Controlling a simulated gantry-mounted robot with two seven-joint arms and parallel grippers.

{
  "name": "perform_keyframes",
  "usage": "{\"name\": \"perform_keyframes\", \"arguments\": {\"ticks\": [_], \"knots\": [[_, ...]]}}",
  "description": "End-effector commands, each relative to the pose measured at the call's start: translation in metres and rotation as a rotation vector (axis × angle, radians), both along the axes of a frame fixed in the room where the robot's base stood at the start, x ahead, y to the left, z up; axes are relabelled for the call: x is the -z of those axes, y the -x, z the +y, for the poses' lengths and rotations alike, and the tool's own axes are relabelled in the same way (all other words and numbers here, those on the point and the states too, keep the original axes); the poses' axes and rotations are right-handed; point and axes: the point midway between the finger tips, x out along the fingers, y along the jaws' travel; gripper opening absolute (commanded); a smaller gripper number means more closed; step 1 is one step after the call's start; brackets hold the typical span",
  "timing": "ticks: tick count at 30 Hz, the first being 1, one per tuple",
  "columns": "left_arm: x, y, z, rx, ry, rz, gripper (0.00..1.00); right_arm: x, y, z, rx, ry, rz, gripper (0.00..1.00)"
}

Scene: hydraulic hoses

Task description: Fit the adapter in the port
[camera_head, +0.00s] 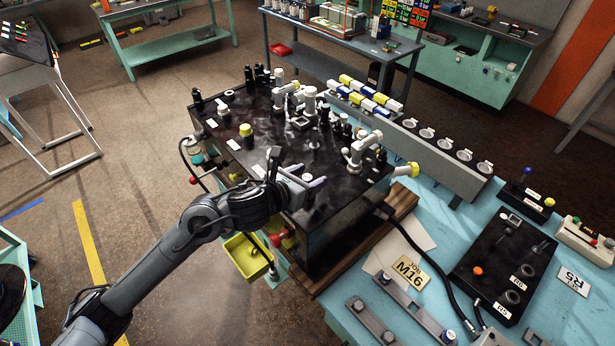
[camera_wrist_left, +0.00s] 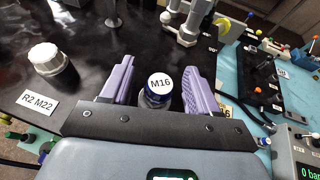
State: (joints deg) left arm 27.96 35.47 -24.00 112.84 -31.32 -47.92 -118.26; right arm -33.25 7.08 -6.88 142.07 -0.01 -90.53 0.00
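My left gripper (camera_head: 311,183) is over the front of the black tank top (camera_head: 265,140). In the left wrist view the left gripper (camera_wrist_left: 160,85) is open, with one lilac finger on each side of a small upright piece. This piece (camera_wrist_left: 160,92) has a dark blue body and a white top marked M16, and a gap shows between it and each finger. I cannot tell whether it is the adapter or a capped port. A white-capped black fitting (camera_wrist_left: 48,60) stands left of the gripper, by a label R2 M22 (camera_wrist_left: 37,102). My right gripper is not in view.
White pipe elbows (camera_head: 362,149) and several black fittings rise from the tank top. A yellow bin (camera_head: 246,256) hangs at its front. On the blue bench lie a JOB M16 card (camera_head: 410,272), a black control box (camera_head: 503,262) and a grey rack of round holders (camera_head: 443,148).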

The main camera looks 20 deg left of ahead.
Motion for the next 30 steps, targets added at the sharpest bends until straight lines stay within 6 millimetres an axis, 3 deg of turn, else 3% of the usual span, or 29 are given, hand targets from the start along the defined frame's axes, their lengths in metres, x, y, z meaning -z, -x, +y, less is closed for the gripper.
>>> {"name": "perform_keyframes", "arguments": {"ticks": [14, 30], "knots": [[-0.004, 0.009, 0.004, 0.000, -0.002, -0.001, 0.63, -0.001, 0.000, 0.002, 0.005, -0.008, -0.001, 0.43], [-0.036, 0.083, 0.025, -0.001, -0.003, -0.001, 0.63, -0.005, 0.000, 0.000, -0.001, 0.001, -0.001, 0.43]]}}
